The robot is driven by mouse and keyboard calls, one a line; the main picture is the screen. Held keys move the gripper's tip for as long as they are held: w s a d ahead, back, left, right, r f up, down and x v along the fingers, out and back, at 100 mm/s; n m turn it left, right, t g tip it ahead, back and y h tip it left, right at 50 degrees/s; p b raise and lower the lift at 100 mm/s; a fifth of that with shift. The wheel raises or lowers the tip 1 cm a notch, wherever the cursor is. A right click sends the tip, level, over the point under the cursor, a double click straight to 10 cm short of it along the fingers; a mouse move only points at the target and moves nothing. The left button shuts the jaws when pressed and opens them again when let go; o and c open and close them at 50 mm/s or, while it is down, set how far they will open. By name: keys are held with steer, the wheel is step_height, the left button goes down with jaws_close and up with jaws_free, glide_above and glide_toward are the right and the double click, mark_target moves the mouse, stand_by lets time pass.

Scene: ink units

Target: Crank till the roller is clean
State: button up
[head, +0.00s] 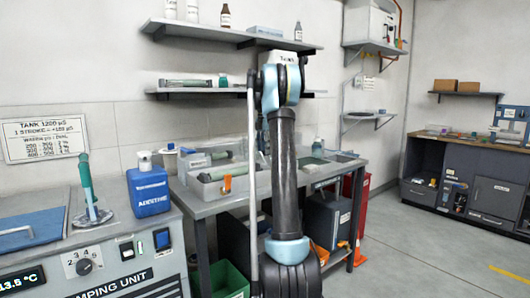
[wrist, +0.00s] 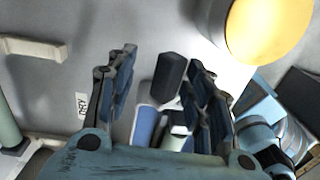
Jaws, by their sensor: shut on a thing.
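In the wrist view my gripper (wrist: 162,60) has its two dark fingers around a dark, rounded grip (wrist: 171,78), which looks like the crank's knob. The grip lies nearer the right finger, and its link to the crank is hidden. In the head view my arm stands in front of the bench and hides my gripper and the crank. A pale green roller with dark ends (head: 217,172) lies in a light grey trough (head: 208,188) left of my arm. How clean its surface is cannot be told at this size.
A similar roller (head: 185,83) lies on the lower wall shelf. A blue additive jug (head: 149,190) stands on the pumping unit (head: 125,272) at the left. A green bin (head: 226,280) is under the bench. A yellow disc (wrist: 268,28) fills the wrist view's top right. The floor at right is clear.

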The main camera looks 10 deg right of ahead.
step_height(320, 180, up, 12)
steer(key=shift+w+f, duration=0.2)
steer(key=shift+w, duration=0.15)
stand_by(0.5)
steer(key=s+a+f+m+t, duration=0.1)
steer(key=s+a+f+m, duration=0.2)
steer(key=s, duration=0.7)
steer(key=s+a+f+m, duration=0.2)
steer(key=s+m, duration=0.3)
steer(key=s, duration=0.5)
steer(key=s+a+f+m+t, duration=0.1)
steer(key=s+a+f+m, duration=0.2)
steer(key=s, duration=0.7)
steer(key=s+a+f+m, duration=0.3)
steer(key=s+f+m, duration=0.8)
steer(key=s+f, duration=1.4)
steer(key=shift+s+a+f+m+t, duration=0.2)
steer(key=shift+m+t, duration=0.1)
steer(key=shift+t, duration=0.1)
